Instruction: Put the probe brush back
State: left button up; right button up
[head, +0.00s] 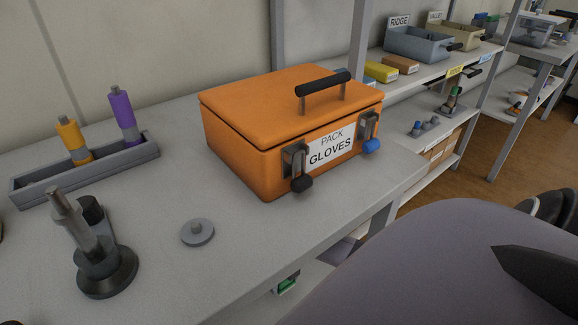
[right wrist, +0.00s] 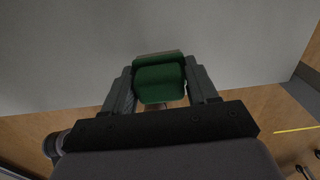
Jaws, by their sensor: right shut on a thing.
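In the right wrist view my right gripper (right wrist: 160,76) is shut on a green block-like thing (right wrist: 162,84), with one finger on each side of it. Its far end is hidden, and I cannot tell whether it is the probe brush. In the head view a small patch of green (head: 287,285) shows below the table's front edge; I cannot tell whether it is the same thing. On the table a dark round stand (head: 108,278) carries a tilted metal rod and a black cylinder. My left gripper is not in view.
An orange case (head: 255,150) labelled "PACK GLOVES" stands on the table (head: 270,235). A grey tray (head: 30,193) holds a yellow and a purple cylinder. A grey knobbed disc (head: 197,233) lies near the front. Shelves with bins (head: 418,45) stand to the right.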

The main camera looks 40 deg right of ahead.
jog(key=shift+d, duration=0.55)
jog(key=shift+s+d+f, duration=0.15)
jog(key=shift+d, duration=0.4)
notch_tip(320, 180, down, 3)
jog(key=shift+a+f+b, duration=0.15)
jog(key=shift+f+b, duration=0.05)
jog(key=shift+b, duration=0.75)
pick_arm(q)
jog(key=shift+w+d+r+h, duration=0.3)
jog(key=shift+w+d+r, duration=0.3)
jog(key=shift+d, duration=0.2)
pick_arm(e)
jog(key=o, duration=0.9)
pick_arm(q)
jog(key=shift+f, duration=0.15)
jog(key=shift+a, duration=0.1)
